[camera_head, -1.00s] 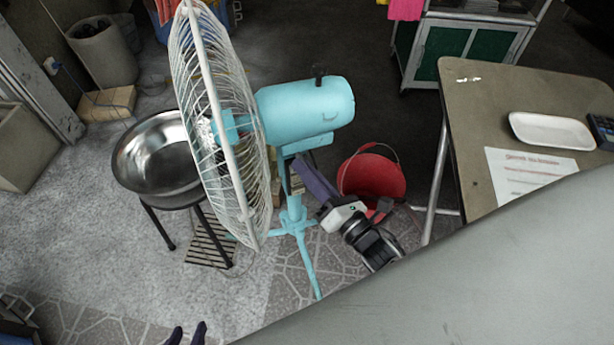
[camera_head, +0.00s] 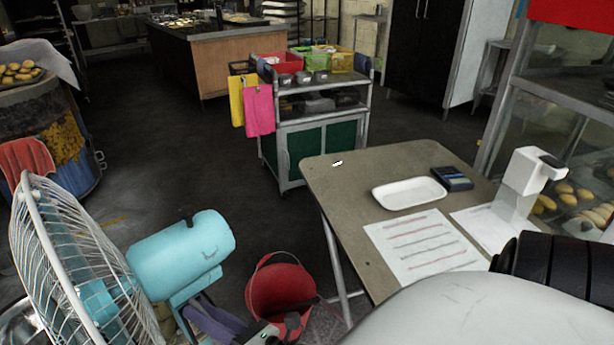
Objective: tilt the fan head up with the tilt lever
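The fan stands at the lower left, with its round white wire cage (camera_head: 75,265) facing left and its light blue motor housing (camera_head: 182,255) behind. A small dark knob (camera_head: 189,218) sticks up from the housing. My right gripper (camera_head: 200,315) has purple fingers at the fan's neck, just under the housing. I cannot make out the tilt lever; the fingers and the housing cover that area. How far the fingers are apart, and whether they touch the lever, does not show. The fan's lower stand is out of the picture. My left gripper is not in view.
A red bucket (camera_head: 281,290) stands on the floor right of the fan. A table (camera_head: 330,185) with a white tray (camera_head: 408,193), a calculator (camera_head: 452,178) and a paper (camera_head: 424,245) is to the right. A cart (camera_head: 318,148) stands behind. The dark floor (camera_head: 185,160) between is clear.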

